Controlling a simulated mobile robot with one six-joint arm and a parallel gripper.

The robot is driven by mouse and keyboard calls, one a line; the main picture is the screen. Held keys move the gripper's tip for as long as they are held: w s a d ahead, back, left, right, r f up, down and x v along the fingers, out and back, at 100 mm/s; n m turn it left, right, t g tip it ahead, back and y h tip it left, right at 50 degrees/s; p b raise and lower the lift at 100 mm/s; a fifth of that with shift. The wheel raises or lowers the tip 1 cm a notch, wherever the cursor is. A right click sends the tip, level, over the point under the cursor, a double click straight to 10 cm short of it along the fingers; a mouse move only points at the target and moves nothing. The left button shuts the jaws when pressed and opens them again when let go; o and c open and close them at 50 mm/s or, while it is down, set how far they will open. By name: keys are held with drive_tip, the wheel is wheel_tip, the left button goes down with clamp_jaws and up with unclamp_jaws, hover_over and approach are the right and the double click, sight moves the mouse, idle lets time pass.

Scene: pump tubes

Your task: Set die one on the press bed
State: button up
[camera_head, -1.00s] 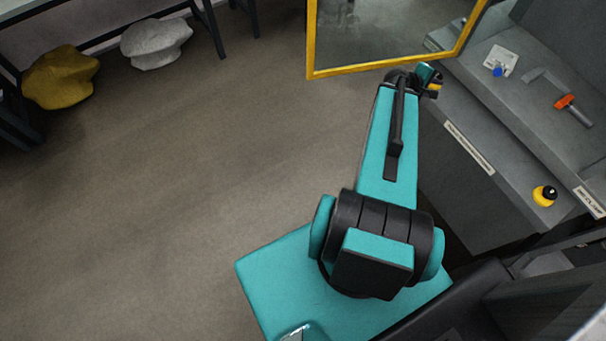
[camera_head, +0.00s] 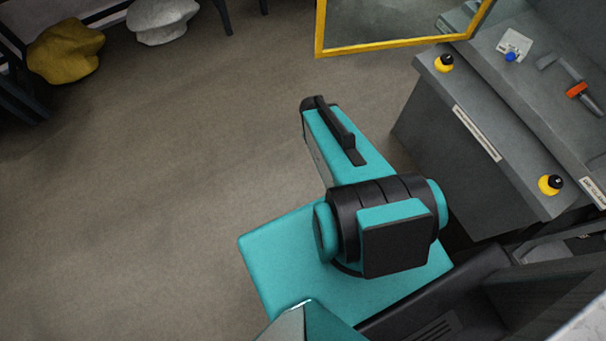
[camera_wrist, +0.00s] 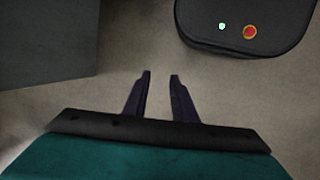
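The grey press stands at the right of the head view, and its flat bed (camera_head: 545,105) shows there. A small white square piece with a blue knob (camera_head: 514,46) lies on it. I cannot make out any thing marked as die one. My arm stands away from the press over the floor, and my gripper is out of sight in the head view. In the wrist view my gripper (camera_wrist: 160,82) points down over bare floor, its two dark fingers apart with nothing between them.
A tool with an orange band (camera_head: 576,89) lies on the press. Two yellow-and-black buttons (camera_head: 444,63) (camera_head: 550,185) sit on its front ledge. A yellow-framed clear panel (camera_head: 400,46) stands out at the top. Yellow (camera_head: 66,51) and white (camera_head: 162,20) lumpy things lie far left; open floor lies between.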

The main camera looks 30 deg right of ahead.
drive_tip(key=s+a+f+g+y, duration=0.1)
drive_tip(key=s+a+f, duration=0.1)
drive_tip(key=s+a, duration=0.3)
drive_tip(key=s+a+f+g+y, duration=0.1)
drive_tip(key=s+a, duration=0.4)
drive_tip(key=a, duration=0.6)
drive_tip(key=shift+a+f+m+g+y, duration=0.3)
drive_tip(key=shift+f+g+y, duration=0.1)
drive_tip(key=shift+g+y, duration=0.1)
wheel_tip(320, 180, down, 7)
drive_tip(key=b, duration=0.7)
drive_tip(key=shift+s+r, duration=0.2)
